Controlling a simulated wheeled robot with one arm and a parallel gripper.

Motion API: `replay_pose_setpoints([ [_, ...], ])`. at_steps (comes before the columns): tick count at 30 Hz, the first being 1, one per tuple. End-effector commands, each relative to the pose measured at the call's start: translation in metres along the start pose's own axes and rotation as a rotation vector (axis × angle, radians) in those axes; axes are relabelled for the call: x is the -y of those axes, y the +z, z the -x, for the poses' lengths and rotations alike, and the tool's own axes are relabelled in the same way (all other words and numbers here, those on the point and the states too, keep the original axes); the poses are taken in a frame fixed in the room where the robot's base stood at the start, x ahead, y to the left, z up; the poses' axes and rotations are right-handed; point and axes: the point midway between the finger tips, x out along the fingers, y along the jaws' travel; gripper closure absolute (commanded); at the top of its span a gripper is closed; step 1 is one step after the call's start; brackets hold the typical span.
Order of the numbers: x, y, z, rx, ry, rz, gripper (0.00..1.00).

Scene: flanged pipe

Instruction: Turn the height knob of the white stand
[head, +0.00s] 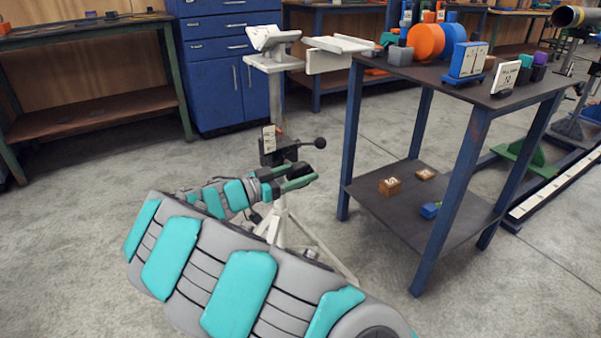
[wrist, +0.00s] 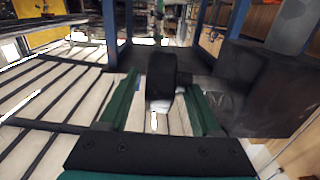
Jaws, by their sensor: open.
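The white stand (head: 275,100) has a cradle on top, an upright post and splayed legs, partly hidden behind my arm. A dark clamp block (head: 280,154) sits partway up the post. A lever with a black ball end (head: 320,143) sticks out to its right. A black knob (wrist: 162,75) lies between the green fingers of my gripper (wrist: 162,88) in the wrist view, joined to the dark block at right. In the head view my gripper (head: 309,174) is just below the lever. It is open, with gaps beside the knob.
A blue-legged table (head: 435,75) with coloured parts on top and a lower shelf stands to the right. A blue drawer cabinet (head: 225,75) and a workbench (head: 85,45) stand behind. The floor (head: 75,220) at left is clear.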

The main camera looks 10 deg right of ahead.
Motion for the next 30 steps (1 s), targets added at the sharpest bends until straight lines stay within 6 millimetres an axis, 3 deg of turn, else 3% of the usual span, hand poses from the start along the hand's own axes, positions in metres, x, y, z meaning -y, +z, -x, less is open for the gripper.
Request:
replay_pose_setpoints([
  [2,0.0,0.0001,0.0001,0.0,0.0,0.0,0.36],
  [19,0.0,0.0002,0.0003,0.0,0.0,0.001,1.0],
  [30,-0.0002,0.0008,0.0001,0.01,0.0,0.001,1.0],
])
